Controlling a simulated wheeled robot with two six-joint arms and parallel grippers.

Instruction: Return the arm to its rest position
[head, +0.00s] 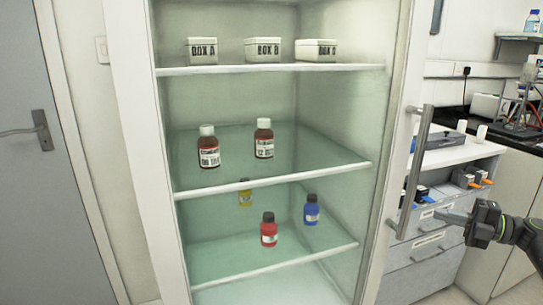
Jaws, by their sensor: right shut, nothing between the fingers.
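My right gripper (455,217) is at the right of the head view, with its arm coming in from the right edge. It is shut and empty, its fingers pointing left near the vertical handle (416,172) of the open cabinet; I cannot tell whether it touches the handle. My left gripper is not in view.
The cabinet's top shelf (270,69) holds white boxes A (201,51), B (262,50) and a third (316,50). Below stand two brown bottles (208,147) (264,139), then yellow (245,193), red (268,231) and blue (311,211) bottles. Drawers (430,250) stand right.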

